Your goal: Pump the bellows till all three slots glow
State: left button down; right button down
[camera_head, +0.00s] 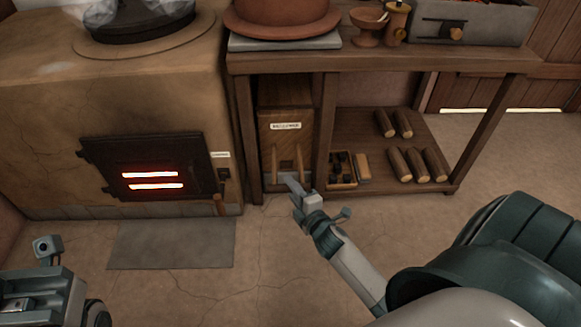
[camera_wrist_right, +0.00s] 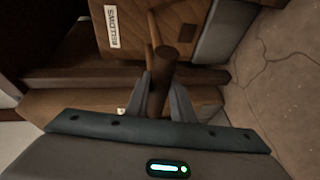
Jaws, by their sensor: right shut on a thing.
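The bellows (camera_head: 285,135), a wooden box with a white label, stands under the bench; its labelled face also shows in the right wrist view (camera_wrist_right: 150,35). My right gripper (camera_head: 294,186) reaches its lower front. In the right wrist view its two fingers are shut on the round wooden bellows handle (camera_wrist_right: 162,68). The dark stove door (camera_head: 150,165) shows two glowing slots, an upper one (camera_head: 155,174) and a lower one (camera_head: 156,186). No third glowing slot shows. Part of my left arm's end (camera_head: 45,285) is at the lower left; its fingers cannot be made out.
The wooden bench (camera_head: 400,62) has posts on both sides of the bellows. Its low shelf holds several logs (camera_head: 415,163) and a small box of dark lumps (camera_head: 342,170). A grey floor plate (camera_head: 172,244) lies before the stove. The floor in front is clear.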

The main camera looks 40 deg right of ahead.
jog(key=shift+s+a, duration=0.4)
jog(key=shift+s, duration=0.25)
jog(key=c, duration=1.5)
grip_release()
jog(key=shift+w, duration=0.1)
jog(key=shift+c, duration=0.2)
